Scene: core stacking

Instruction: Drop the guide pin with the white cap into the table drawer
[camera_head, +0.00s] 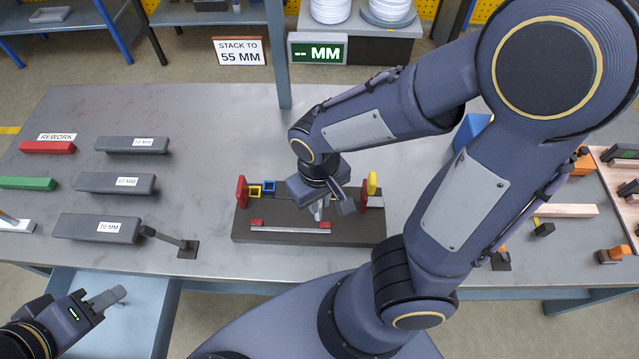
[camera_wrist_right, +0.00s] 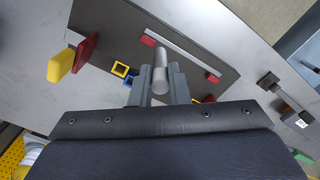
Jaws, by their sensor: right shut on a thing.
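My right gripper (camera_wrist_right: 161,88) is shut on a pale grey metal pin, seen in the wrist view as a short cylinder (camera_wrist_right: 160,72) between the two fingers. Its end looks paler, but I cannot clearly make out a white cap. In the head view my right gripper (camera_head: 322,208) is over the dark fixture block (camera_head: 270,234), and the pin is mostly hidden by the wrist. The table drawer (camera_head: 140,312) stands open below the table's front left edge, with a light blue inside. My left gripper (camera_head: 110,298) is over the drawer, its fingers apparently together.
The fixture has red and yellow end plates and a thin rail (camera_head: 290,230). Grey bars (camera_head: 120,182) and red and green bars lie at the left. A wooden-edged tray (camera_head: 606,180) is at right.

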